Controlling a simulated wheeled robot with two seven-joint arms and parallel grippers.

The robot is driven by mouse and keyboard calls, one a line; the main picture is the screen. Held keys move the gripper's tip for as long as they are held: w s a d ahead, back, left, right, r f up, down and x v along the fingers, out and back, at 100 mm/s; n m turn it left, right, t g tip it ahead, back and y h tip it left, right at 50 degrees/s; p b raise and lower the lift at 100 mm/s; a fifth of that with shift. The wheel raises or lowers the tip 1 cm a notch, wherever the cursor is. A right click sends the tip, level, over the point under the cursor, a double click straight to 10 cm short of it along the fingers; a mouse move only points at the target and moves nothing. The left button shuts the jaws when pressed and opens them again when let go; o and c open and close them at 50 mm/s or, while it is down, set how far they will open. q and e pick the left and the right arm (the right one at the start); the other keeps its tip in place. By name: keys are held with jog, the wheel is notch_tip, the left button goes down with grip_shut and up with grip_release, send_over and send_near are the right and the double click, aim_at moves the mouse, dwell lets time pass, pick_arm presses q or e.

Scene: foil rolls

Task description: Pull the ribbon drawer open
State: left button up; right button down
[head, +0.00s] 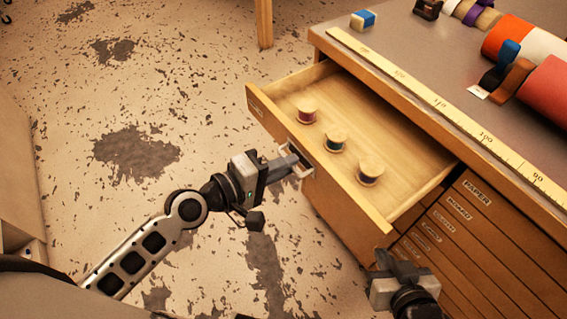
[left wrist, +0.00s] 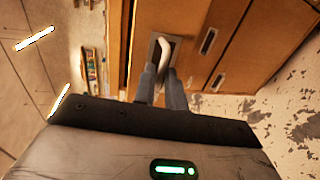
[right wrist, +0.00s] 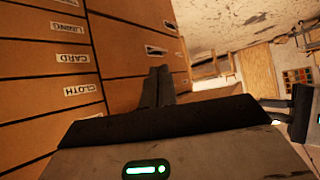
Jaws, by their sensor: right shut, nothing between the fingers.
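The handle also shows between the fingertips in the left wrist view (left wrist: 163,52). My right gripper (head: 392,262) is shut and empty in front of the lower drawers, to the right of the open drawer.
Closed labelled drawers (head: 470,240) lie below the open one. On the cabinet top (head: 415,50) are a yellow ruler (head: 440,104) along the edge, a blue and white eraser (head: 363,19) and several large rolls (head: 510,38). The floor (head: 90,200) to the left is clear.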

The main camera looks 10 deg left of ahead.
pick_arm(q)
jog(key=shift+o, duration=1.1)
pick_arm(e)
jog(key=shift+w+d, duration=0.1)
jog(key=shift+w, duration=0.05)
